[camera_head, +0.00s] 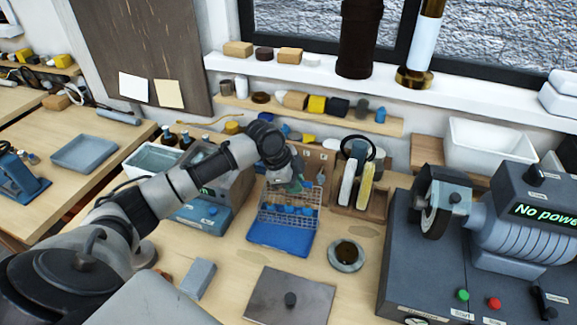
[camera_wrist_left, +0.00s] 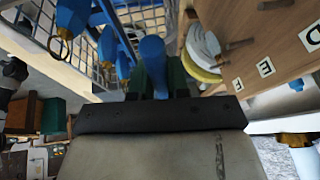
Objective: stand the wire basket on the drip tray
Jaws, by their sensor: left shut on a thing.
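The wire basket (camera_head: 288,212), a grid of thin metal wire with small blue pieces in it, is over the back part of the blue drip tray (camera_head: 280,237). I cannot tell whether it rests on the tray or hangs just above it. My left gripper (camera_head: 293,184) is at the basket's upper back side. In the left wrist view, its green fingertips are shut on a blue bar (camera_wrist_left: 153,62), which looks like the basket's handle. The basket's mesh (camera_wrist_left: 142,18) shows beyond it, beside hanging blue pieces (camera_wrist_left: 107,45). My right gripper is not in view.
A grey machine (camera_head: 480,230) fills the right side. A wooden holder (camera_head: 367,197) with upright tools stands right of the basket. A small round dish (camera_head: 347,256), a flat metal plate (camera_head: 288,300) and a grey block (camera_head: 198,278) lie in front.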

